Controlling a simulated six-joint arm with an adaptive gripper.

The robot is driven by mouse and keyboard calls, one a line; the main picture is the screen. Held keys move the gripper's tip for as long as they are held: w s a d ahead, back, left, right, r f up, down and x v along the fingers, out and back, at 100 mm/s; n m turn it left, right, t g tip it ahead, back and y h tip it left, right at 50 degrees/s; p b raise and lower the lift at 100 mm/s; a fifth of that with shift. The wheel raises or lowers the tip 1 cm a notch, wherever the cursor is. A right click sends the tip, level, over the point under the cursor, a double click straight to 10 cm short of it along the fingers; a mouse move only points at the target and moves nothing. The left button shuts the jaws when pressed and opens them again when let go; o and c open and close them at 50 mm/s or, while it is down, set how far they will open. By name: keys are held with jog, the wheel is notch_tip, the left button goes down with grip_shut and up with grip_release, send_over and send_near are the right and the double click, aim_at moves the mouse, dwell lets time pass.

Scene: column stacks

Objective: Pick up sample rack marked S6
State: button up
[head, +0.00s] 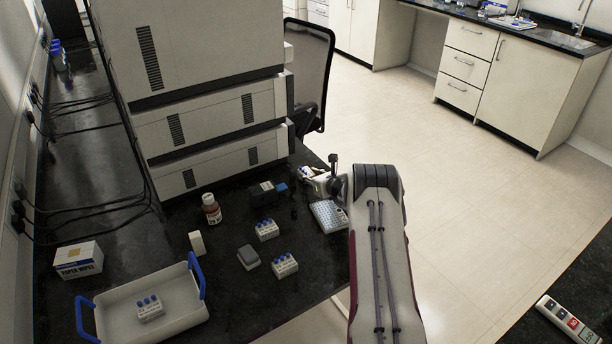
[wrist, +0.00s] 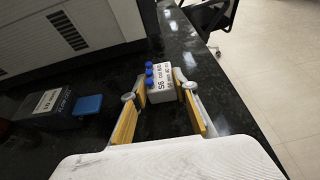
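The sample rack marked S6 (wrist: 160,91) is a small white block with blue-capped vials, standing on the dark bench in the wrist view. In the head view, the rack (head: 306,171) is small and partly hidden by my gripper (head: 321,183). In the wrist view, my gripper (wrist: 156,96) is open, with its yellow-padded fingers on either side of the rack's near end. The right fingertip is very close to the rack's right side; I cannot tell whether it touches. A gap shows at the left finger.
Two similar racks (head: 266,230) (head: 285,265) stand on the bench; another rack (head: 150,309) sits in the blue-handled tray (head: 185,318). A dark box (head: 262,194), a bottle (head: 211,210) and a large instrument (head: 200,50) are nearby.

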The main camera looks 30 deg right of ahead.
aim_at(309, 175)
jog(key=shift+r, duration=0.15)
notch_tip(309, 175, up, 10)
dwell(1.0)
